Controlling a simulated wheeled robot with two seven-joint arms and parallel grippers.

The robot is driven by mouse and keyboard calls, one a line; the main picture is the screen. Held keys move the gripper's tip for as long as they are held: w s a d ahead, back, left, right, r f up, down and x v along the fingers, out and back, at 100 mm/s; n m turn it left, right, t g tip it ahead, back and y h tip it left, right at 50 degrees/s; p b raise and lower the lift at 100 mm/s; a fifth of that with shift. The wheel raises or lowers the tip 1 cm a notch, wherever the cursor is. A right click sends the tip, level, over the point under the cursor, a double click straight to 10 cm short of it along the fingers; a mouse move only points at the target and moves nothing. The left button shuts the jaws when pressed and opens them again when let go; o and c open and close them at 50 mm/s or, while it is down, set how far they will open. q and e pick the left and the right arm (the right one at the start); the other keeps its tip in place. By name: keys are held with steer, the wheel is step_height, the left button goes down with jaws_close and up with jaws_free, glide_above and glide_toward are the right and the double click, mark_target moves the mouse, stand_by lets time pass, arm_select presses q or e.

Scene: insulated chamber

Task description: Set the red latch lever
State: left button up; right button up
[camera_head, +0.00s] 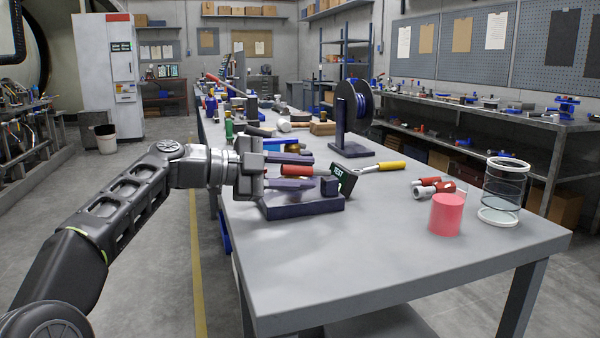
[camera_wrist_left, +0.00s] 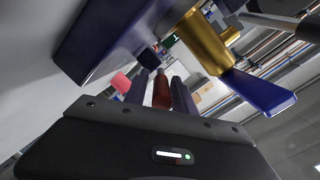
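The red latch lever (camera_head: 305,171) stands out from a dark navy latch base (camera_head: 303,204) near the table's left edge. A black sign with white letters (camera_head: 341,181) is at its right end. My left gripper (camera_head: 298,171) comes in from the left, with one finger above the lever and one below. In the left wrist view, the dark red lever (camera_wrist_left: 162,92) lies between the two fingertips (camera_wrist_left: 160,86). The fingers look apart, with the lever between them; contact is not clear. My right gripper is in neither view.
A brass cylinder with a blue piece (camera_wrist_left: 207,42) is close beside the left fingers. A cable reel (camera_head: 352,115) stands behind. A yellow-handled tool (camera_head: 380,167), red tool (camera_head: 434,188), pink cylinder (camera_head: 445,214) and glass jar (camera_head: 506,190) lie rightward. The front tabletop is clear.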

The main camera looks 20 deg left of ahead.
arm_select(q)
steer(key=shift+o, duration=0.8)
steer(key=shift+a, duration=0.1)
steer(key=v, duration=0.7)
steer(key=shift+s+a+r, duration=0.1)
steer(key=shift+s+a, duration=0.15)
